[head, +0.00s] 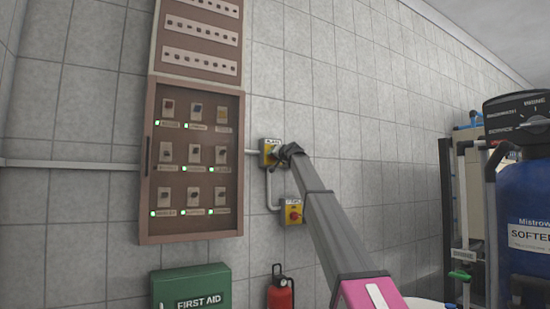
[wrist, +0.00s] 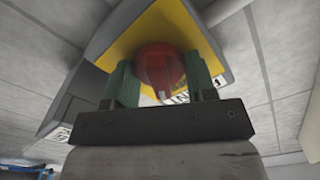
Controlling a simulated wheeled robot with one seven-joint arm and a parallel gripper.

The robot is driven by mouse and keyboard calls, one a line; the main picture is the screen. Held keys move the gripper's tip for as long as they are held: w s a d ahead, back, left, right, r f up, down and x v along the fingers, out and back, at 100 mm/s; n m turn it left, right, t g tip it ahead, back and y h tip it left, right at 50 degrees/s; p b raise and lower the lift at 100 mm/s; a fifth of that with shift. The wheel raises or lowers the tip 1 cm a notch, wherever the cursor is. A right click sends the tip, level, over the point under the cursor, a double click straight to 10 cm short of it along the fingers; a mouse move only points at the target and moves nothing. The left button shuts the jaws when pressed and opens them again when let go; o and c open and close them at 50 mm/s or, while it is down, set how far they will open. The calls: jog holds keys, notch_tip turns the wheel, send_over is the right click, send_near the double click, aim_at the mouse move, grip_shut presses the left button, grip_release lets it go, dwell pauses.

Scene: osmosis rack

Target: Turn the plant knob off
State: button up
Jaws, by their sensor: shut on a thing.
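The plant knob is a round red knob (wrist: 160,68) on a yellow plate (wrist: 140,37), seen close up in the wrist view. My gripper (wrist: 163,82) has its two green fingers on either side of the knob, shut on it. The knob's raised ridge shows between the fingers. In the head view, the upper yellow switch box (head: 266,158) with a white label above it is on the tiled wall. My gripper (head: 286,151) reaches its face from the right and hides its knob there.
A second yellow box with a red knob (head: 293,214) is just below, beside my arm. A brown panel (head: 148,225) of switches and lit green lamps is to the left. A green first aid box (head: 192,286) and red extinguisher (head: 280,296) are below. A blue softener tank (head: 525,205) stands right.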

jog(key=n, duration=0.5)
jog(key=shift+n, duration=0.4)
dwell(0.4)
jog(key=o, duration=0.9)
jog(key=shift+o, duration=0.2)
jog(key=v, duration=1.1)
jog(key=shift+w, duration=0.1)
